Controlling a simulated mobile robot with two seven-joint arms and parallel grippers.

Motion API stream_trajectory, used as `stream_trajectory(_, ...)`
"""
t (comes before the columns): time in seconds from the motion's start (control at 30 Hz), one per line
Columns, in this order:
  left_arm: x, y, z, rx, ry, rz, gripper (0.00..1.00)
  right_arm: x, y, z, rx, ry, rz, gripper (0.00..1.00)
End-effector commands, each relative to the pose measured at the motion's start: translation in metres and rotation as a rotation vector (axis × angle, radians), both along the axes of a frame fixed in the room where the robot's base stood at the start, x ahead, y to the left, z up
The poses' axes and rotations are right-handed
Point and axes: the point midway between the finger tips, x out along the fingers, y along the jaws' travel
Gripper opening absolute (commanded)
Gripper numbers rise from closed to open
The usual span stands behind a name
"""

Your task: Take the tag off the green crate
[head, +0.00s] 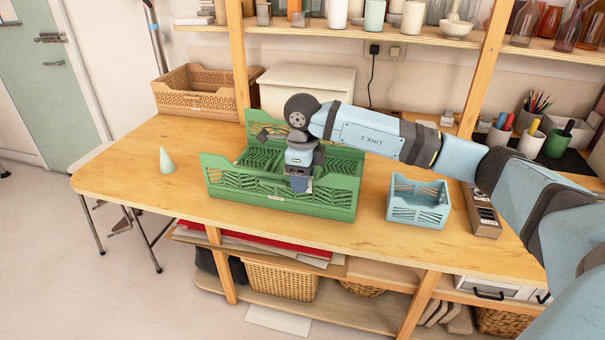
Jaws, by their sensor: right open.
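The green crate (338,203) stands on the wooden table, its slatted front wall facing me. My right arm reaches in from the right, and my right gripper (299,184) points down at the crate's front wall, right of its middle. The gripper is open. A small blue-grey piece (302,186), which may be the tag, shows at the fingertips against the front wall; I cannot tell if it hangs on the rim. A small pale label (276,197) is on the front wall just left of the gripper. The gripper hides part of the rim. My left gripper is not in view.
A light blue crate (418,213) stands right of the green crate. A brown crate (190,103) and a cream box (305,92) are behind. The front left tabletop is clear. Shelf posts rise behind.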

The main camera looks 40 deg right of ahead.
Motion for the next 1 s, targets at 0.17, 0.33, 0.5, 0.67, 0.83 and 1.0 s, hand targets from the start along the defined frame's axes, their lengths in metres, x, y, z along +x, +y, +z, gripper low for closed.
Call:
stream_trajectory(0.17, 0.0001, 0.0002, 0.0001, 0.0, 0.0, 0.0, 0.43, 0.0, 0.0001, 0.0003, 0.0, 0.0, 0.0, 0.16)
stream_trajectory(0.33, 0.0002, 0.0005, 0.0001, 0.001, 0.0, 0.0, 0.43, 0.0, 0.0001, 0.0004, 0.0, 0.0, 0.0, 0.1)
stream_trajectory(0.5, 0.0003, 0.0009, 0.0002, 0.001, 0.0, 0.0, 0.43, 0.0, 0.0001, 0.0006, 0.001, -0.001, 0.0, 0.0)
stream_trajectory(0.67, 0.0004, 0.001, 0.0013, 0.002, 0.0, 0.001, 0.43, 0.0001, 0.0, 0.0022, -0.001, -0.002, 0.0, 0.0)
stream_trajectory(0.83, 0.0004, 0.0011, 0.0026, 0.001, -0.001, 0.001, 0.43, 0.0001, -0.0001, 0.0043, -0.005, -0.004, 0.0, 0.0)
stream_trajectory(1.0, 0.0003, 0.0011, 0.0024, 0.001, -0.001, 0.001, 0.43, 0.0002, -0.0002, 0.0043, -0.005, -0.005, 0.0, 0.0)
